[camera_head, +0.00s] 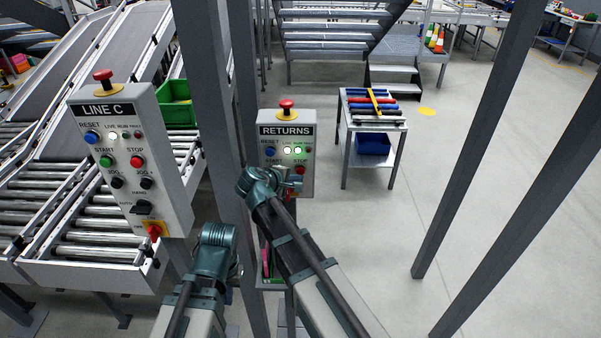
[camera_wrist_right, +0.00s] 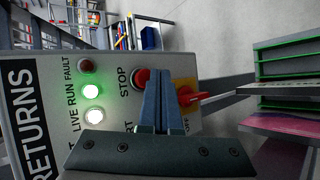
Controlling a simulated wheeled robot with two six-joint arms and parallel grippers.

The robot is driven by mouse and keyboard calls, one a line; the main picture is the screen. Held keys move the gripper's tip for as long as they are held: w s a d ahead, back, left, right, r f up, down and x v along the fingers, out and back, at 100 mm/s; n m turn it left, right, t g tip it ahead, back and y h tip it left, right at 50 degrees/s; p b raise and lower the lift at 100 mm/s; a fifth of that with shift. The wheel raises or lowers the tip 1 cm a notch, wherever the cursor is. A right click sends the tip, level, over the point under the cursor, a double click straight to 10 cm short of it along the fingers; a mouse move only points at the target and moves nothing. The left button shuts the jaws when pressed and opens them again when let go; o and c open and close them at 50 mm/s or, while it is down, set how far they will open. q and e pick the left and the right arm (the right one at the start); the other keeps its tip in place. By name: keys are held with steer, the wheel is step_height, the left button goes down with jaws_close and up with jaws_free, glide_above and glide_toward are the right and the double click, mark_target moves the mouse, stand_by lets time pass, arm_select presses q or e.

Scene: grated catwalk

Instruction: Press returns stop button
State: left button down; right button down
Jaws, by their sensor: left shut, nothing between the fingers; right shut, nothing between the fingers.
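The grey RETURNS box (camera_head: 265,188) stands at the centre of the head view. Its red STOP button (camera_head: 300,170) shows just above my right gripper (camera_head: 292,183). In the right wrist view, the STOP button (camera_wrist_right: 140,77) is beside the tips of my shut, empty right gripper (camera_wrist_right: 159,72), partly overlapped by them. I cannot tell whether they touch it. The LIVE and RUN lamps (camera_wrist_right: 92,91) glow; the FAULT lamp (camera_wrist_right: 86,66) is dark red. My left gripper (camera_head: 232,272) is low and left of the box, shut, its fingers mostly hidden.
A red rotary switch (camera_wrist_right: 190,95) on a yellow plate lies just beyond my right fingers. A red mushroom button (camera_head: 286,104) tops the RETURNS box. The LINE C box (camera_head: 165,200) stands left, beyond a grey post (camera_head: 215,130). A tool cart (camera_head: 345,150) stands right.

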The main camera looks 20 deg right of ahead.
steer(key=shift+w, duration=0.2)
stand_by(0.6)
steer(key=shift+w+d, duration=0.15)
steer(key=shift+w, duration=0.1)
steer(key=shift+w+d, duration=0.2)
steer(key=shift+w, duration=0.55)
stand_by(1.0)
stand_by(0.4)
steer(key=shift+s+a, duration=0.2)
steer(key=shift+s, duration=0.4)
steer(key=shift+s+a, duration=0.15)
steer(key=shift+s, duration=0.4)
steer(key=s, duration=0.2)
steer(key=s+a, duration=0.1)
steer(key=s, duration=0.2)
steer(key=shift+a, duration=0.2)
steer(key=shift+w, duration=0.1)
